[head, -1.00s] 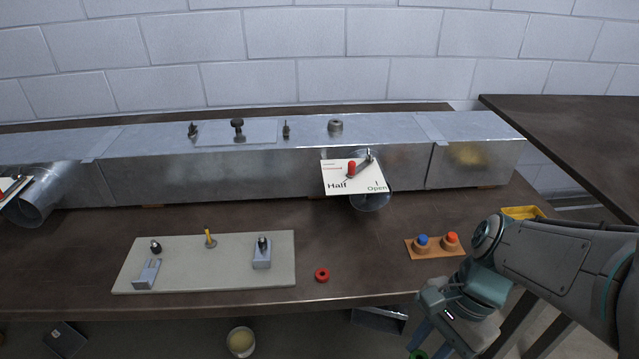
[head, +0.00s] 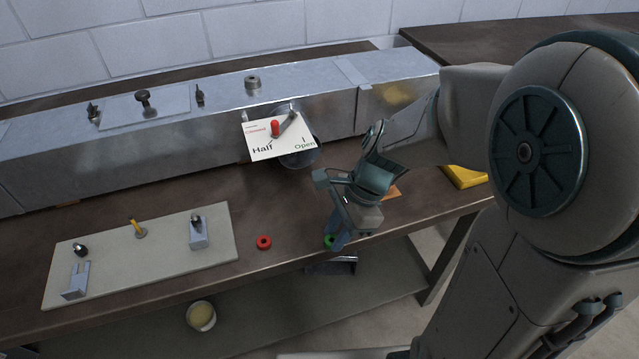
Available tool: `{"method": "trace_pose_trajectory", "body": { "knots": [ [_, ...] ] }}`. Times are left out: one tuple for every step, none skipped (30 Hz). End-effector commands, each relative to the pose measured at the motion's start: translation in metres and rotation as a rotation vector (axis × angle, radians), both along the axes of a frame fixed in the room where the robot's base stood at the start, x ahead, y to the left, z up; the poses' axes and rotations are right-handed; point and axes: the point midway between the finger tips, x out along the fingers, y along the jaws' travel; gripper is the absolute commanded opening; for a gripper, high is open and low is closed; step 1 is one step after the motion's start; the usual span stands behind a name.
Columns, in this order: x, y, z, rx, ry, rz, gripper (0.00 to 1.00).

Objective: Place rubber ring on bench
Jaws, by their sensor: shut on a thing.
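My gripper (head: 335,238) is shut on a green ring (head: 329,242), which is partly hidden behind the fingers. The gripper points down at the front edge of the brown bench (head: 290,215). I cannot tell whether the green ring touches the bench or hangs just above it. A red ring (head: 264,242) lies flat on the bench near its front edge, a short way left of the gripper and apart from it.
A grey board (head: 140,262) with small fittings lies on the bench at the left. A metal duct (head: 130,165) runs behind, with a white Half/Open card (head: 265,148). A yellow tray (head: 464,177) is at right. A bucket (head: 201,316) stands below. Bench around the red ring is clear.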

Motion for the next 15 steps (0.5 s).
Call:
{"method": "trace_pose_trajectory", "body": {
  "knots": [
    [0.011,0.003,0.000,0.000,0.000,0.002,0.04],
    [0.017,0.005,0.000,0.000,0.001,0.002,0.04],
    [0.023,0.007,-0.001,0.000,0.001,0.001,0.04],
    [0.027,0.008,0.000,0.000,0.001,0.001,0.04],
    [0.031,0.009,0.000,0.000,0.001,0.001,0.04],
    [0.035,0.010,0.000,0.000,0.001,0.001,0.04],
    [0.038,0.011,0.000,0.000,0.001,0.001,0.04],
    [0.039,0.011,0.000,0.000,0.001,0.001,0.04],
    [0.041,0.012,0.000,0.000,0.001,0.001,0.04],
    [0.043,0.012,0.000,0.000,0.000,0.002,0.04],
    [0.045,0.013,0.000,0.000,0.000,0.002,0.04],
    [0.050,0.014,0.000,0.000,-0.001,0.002,0.04],
    [0.054,0.016,0.000,0.000,0.000,0.002,0.04],
    [0.059,0.017,0.000,0.000,0.000,0.002,0.04],
    [0.066,0.019,0.000,0.000,0.000,0.002,0.04]
  ]
}}
